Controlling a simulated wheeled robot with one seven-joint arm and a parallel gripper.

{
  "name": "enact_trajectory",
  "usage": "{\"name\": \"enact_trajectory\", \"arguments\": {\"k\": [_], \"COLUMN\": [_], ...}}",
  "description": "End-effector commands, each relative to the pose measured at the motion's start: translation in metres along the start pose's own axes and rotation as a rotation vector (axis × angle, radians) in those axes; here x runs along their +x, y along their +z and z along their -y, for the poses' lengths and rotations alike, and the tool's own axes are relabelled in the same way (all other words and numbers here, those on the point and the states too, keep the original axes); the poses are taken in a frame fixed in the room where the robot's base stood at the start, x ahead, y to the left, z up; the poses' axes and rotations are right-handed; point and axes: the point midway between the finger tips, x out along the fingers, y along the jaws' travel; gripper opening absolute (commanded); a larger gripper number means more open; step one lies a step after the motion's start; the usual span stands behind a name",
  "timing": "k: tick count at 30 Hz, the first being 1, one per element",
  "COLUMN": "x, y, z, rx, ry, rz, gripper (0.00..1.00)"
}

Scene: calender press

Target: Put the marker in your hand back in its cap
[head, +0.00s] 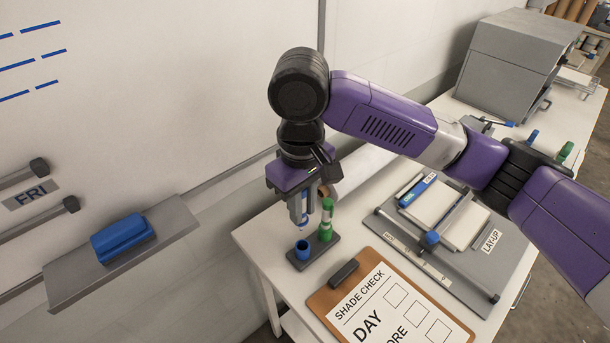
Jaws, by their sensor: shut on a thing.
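My gripper (307,212) points down over the near left corner of the white table. A blue cap (302,250) stands open end up in a small dark holder (314,255), almost straight below the marker. The marker's lower end looks a little above the cap and apart from it, though the exact gap is hard to tell.
A clipboard (346,308) with a "SHADE CHECK" sheet lies in front of the holder. A grey trimmer board (470,270) with paper lies to the right. The whiteboard (150,80) and its ledge (75,285) with a blue eraser (122,237) are at left.

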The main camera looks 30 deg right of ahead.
Motion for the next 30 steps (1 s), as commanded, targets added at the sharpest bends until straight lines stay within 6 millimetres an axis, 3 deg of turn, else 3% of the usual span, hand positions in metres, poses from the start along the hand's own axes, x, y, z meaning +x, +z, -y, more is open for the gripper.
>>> {"name": "enact_trajectory", "arguments": {"k": [8,22,30], "x": [0.009,0.047,0.053], "y": [0.000,0.000,0.000], "z": [0.000,0.000,0.000], "rx": [0.000,0.000,0.000], "ry": [0.000,0.001,0.000], "rz": [0.000,0.000,0.000], "gripper": [0.00,0.00,0.00]}}
